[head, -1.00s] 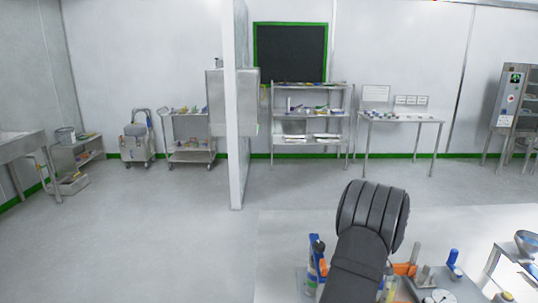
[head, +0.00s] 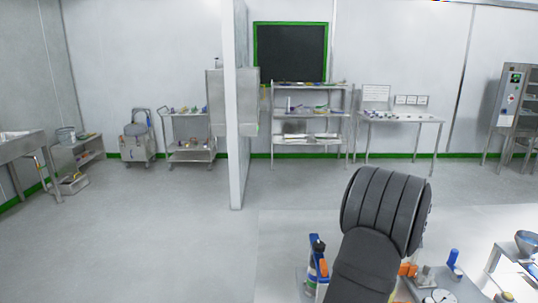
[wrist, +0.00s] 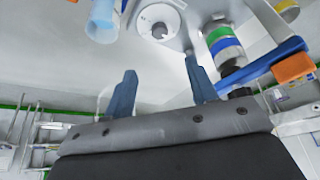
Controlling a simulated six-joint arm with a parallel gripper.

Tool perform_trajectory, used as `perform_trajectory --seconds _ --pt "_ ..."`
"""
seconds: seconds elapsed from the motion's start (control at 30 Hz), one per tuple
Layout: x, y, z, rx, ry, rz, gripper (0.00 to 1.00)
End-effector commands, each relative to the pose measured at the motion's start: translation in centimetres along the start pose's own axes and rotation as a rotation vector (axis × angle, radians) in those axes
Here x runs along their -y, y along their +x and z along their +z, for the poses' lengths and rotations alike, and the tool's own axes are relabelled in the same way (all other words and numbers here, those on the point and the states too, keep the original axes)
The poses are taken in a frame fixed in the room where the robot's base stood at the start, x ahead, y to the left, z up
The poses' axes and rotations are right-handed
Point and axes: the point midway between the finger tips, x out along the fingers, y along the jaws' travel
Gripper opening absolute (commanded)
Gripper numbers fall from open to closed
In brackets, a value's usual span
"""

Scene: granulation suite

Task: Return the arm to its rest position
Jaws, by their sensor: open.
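My arm shows in the head view as a thick dark ribbed link at the lower right, in front of a table with several small items. My gripper is hidden in the head view. In the wrist view my gripper (wrist: 160,92) has its two blue-grey fingers wide apart, with nothing between them. A round white dial-like piece (wrist: 160,22) lies beyond the fingertips in that view, apart from them.
The work table (head: 275,260) holds a blue-and-white bottle (head: 317,265), an orange item (head: 408,270), a blue-topped item (head: 453,258) and a round white dial (head: 441,296). A steel bowl (head: 527,242) stands at right. Shelving (head: 312,110) stands behind; the left floor is clear.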

Motion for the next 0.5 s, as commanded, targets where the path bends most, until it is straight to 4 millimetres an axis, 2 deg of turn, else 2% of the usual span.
perform_trajectory --seconds 0.03,0.5 --pt "0.0 1.1 0.0 0.0 0.0 -0.002 0.52" --pt "0.0 10.6 -0.1 0.0 0.0 -0.001 0.52"
